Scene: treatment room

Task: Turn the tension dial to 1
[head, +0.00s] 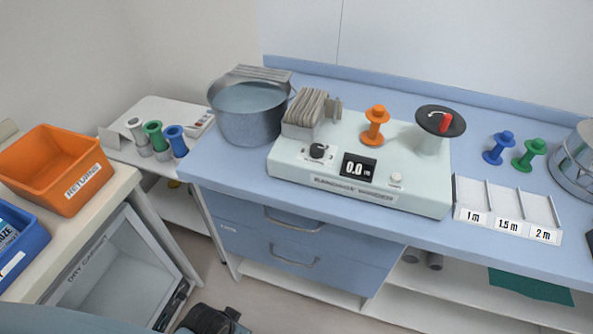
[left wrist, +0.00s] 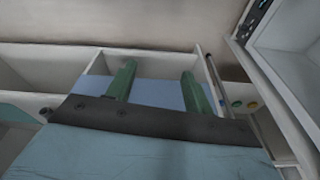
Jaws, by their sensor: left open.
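The tension dial (head: 317,151) is a small black knob on the front left of the pale bandage winder (head: 420,196), which stands on the blue counter. Its scale marks are too small to read. Beside it a black display (head: 359,167) reads 0.0. My left gripper (left wrist: 159,70) shows in the left wrist view with its two green fingers apart and nothing between them. It is away from the dial, which is not in that view. My right gripper is in neither view.
On the winder are grey folded cloths (head: 308,108), an orange spool (head: 375,126) and a black disc with a red handle (head: 441,121). A metal pot (head: 249,108) stands left of it, and a labelled tray (head: 506,211) right. Drawer handles (head: 294,256) jut from the counter front.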

